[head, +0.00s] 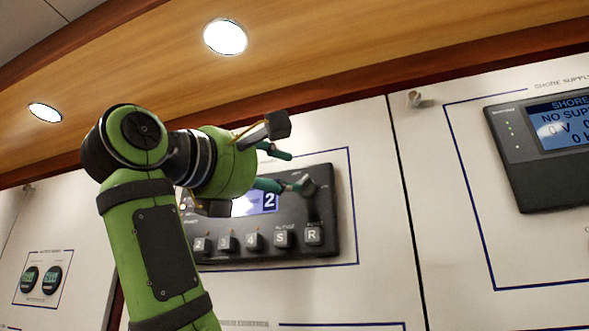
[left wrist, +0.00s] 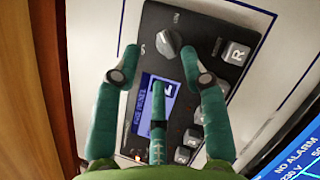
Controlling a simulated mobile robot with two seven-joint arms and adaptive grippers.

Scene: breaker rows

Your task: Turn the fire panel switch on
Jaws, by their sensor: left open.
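The fire panel (head: 333,241) is a dark box on the white wall, with a blue screen and a row of keys. Its switch is a grey rotary knob (left wrist: 168,43) near one end of the panel, with an "ON" mark beside it in the left wrist view. My left gripper (head: 288,170) is open in front of the panel, hiding part of the screen. In the left wrist view, its green fingers (left wrist: 160,66) spread on either side of the line to the knob, and nothing is between them. Contact with the knob cannot be told. My right gripper is not in view.
A shore supply unit (head: 535,185) with a blue display is on the wall at the right. Two small round gauges (head: 41,281) are at the lower left. A wooden ledge with lamps (head: 225,37) runs above. The wall between the panels is mostly bare.

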